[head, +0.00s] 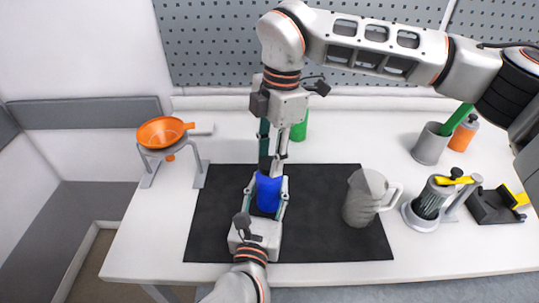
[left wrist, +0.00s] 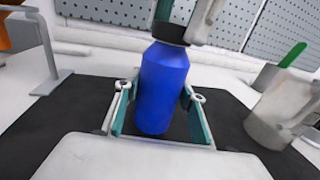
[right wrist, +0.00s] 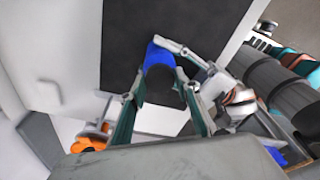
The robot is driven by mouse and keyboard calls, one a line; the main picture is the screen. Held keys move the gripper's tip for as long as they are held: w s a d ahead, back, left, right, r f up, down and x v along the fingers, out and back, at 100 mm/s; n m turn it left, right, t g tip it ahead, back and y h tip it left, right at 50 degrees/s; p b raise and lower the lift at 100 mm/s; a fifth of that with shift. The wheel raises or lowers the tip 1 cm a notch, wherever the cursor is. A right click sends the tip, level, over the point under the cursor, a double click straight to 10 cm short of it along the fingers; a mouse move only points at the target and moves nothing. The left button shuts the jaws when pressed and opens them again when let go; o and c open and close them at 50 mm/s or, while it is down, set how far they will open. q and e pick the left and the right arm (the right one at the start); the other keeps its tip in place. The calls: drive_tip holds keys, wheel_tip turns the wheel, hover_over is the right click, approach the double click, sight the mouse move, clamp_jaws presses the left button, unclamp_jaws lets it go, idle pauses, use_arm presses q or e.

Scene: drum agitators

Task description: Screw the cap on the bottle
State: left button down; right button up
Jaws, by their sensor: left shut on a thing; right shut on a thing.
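The blue bottle (head: 268,194) stands upright on the black mat, and it fills the middle of the left wrist view (left wrist: 162,90). My left gripper (head: 266,197) is shut around the bottle's body, one finger on each side. The black cap (left wrist: 171,33) is at the top of the bottle, seemingly in contact with its neck; whether threads are engaged cannot be seen. My right gripper (head: 273,162) points straight down from above and is shut on the cap. In the right wrist view, the cap (right wrist: 161,82) is between the fingers, with the blue bottle (right wrist: 157,53) beyond it.
A grey pitcher (head: 366,198) stands on the mat (head: 325,240) right of the bottle. An orange funnel (head: 160,131) on a stand is at left. A green object (head: 300,126) stands behind the right gripper. A grey cup (head: 431,145) and a clear press-like device (head: 431,200) are at right.

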drive_tip(key=m, duration=0.5)
drive_tip(key=shift+s+t, duration=0.1)
drive_tip(key=shift+t, duration=0.2)
drive_tip(key=m, duration=0.4)
drive_tip(key=shift+m+t, duration=0.3)
drive_tip(key=shift+m, duration=0.1)
drive_tip(key=m, duration=0.3)
drive_tip(key=shift+s+a+m, duration=0.15)
drive_tip(key=shift+s+m, duration=0.05)
drive_tip(key=shift+m, duration=0.1)
drive_tip(key=m, duration=0.4)
drive_tip(key=shift+w+m+t+h, duration=0.15)
drive_tip(key=shift+m+t+h, duration=0.15)
drive_tip(key=o, duration=0.7)
